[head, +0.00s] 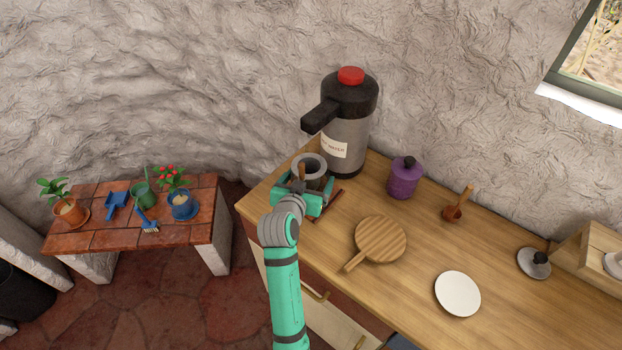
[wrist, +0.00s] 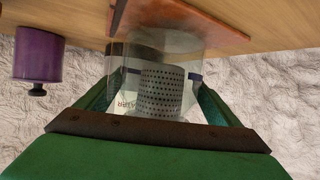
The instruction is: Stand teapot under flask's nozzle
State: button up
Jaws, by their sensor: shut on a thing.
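The clear teapot (wrist: 118,62) shows upside down in the wrist view, with a perforated grey strainer inside. My gripper (wrist: 160,82) is shut on it, one finger at each side. In the head view the open grey top of the teapot (head: 322,166) shows just beyond my gripper (head: 304,186). The steel flask (head: 349,147) with a black top and red button stands at the back. Its black nozzle (head: 318,117) points toward the front left, above the teapot in the picture. Whether the teapot is exactly below the nozzle, or touching the surface beneath, I cannot tell.
A reddish-brown board (wrist: 222,27) lies by the teapot's base. On the counter (head: 405,283) are a purple canister (head: 404,180), a round wooden board (head: 380,240), a wooden scoop (head: 453,212), a white plate (head: 457,293) and a knobbed lid (head: 532,264).

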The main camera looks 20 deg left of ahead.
jog(key=o, duration=1.2)
jog(key=shift+f, duration=0.15)
jog(key=shift+s+r, duration=0.15)
jog(key=shift+r, duration=0.1)
jog(key=v, duration=1.1)
jog(key=shift+s, duration=0.35)
jog(key=shift+w, duration=0.1)
